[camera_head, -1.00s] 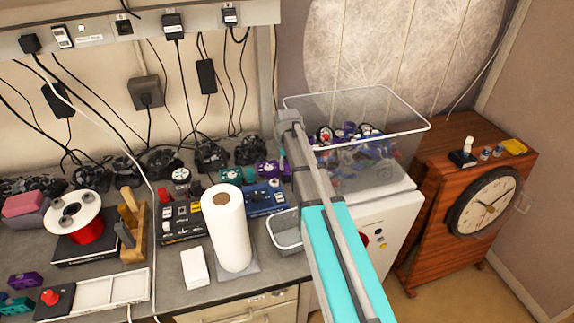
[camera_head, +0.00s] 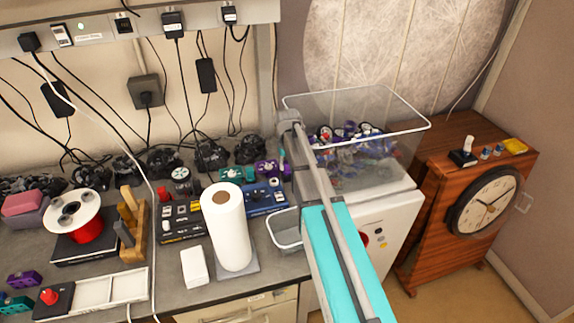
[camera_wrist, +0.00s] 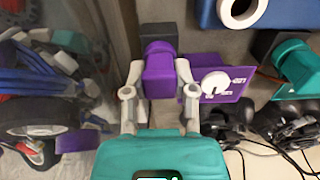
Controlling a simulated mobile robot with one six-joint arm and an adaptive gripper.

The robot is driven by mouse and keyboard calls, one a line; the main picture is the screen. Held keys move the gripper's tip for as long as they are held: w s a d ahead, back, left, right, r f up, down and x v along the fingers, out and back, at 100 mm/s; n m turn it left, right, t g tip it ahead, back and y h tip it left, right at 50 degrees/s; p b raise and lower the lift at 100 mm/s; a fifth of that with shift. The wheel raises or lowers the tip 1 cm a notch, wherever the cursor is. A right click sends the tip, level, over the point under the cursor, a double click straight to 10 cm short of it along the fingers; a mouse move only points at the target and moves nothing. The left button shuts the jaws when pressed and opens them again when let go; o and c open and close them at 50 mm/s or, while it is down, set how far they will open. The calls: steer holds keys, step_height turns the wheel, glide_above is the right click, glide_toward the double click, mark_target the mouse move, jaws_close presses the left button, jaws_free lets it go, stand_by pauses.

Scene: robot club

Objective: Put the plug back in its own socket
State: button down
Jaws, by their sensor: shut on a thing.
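In the wrist view my gripper (camera_wrist: 160,92) has its two grey fingers closed on the sides of a purple block, which looks like the plug (camera_wrist: 159,76). A flat purple box with a white dial (camera_wrist: 222,84) is immediately to the right. In the head view a purple box (camera_head: 267,169) shows at the back of the bench, beside my arm, which hides most of the gripper and the plug.
A teal unit (camera_wrist: 296,65) and black cable bundles (camera_wrist: 283,122) are at the right in the wrist view. A clear bin (camera_head: 412,131) of parts stands right of my arm. A paper roll (camera_head: 226,230) and a blue box (camera_head: 262,200) stand to its left.

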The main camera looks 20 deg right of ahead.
steer(key=shift+c, duration=1.8)
jaws_free()
steer(key=shift+r, duration=0.1)
step_height(320, 180, up, 7)
steer(key=p, duration=0.7)
steer(key=shift+a+r+p, duration=0.1)
steer(key=shift+r+p, duration=0.05)
steer(key=shift+p, duration=0.15)
steer(key=s+a, duration=0.1)
steer(key=a, duration=0.1)
steer(key=s+a+f+b, duration=0.1)
steer(key=s, duration=0.1)
steer(key=shift+s+a, duration=0.15)
steer(key=shift+a, duration=0.25)
steer(key=shift+s+a+f, duration=0.1)
steer(key=shift+s+a, duration=0.7)
steer(key=shift+a, duration=0.25)
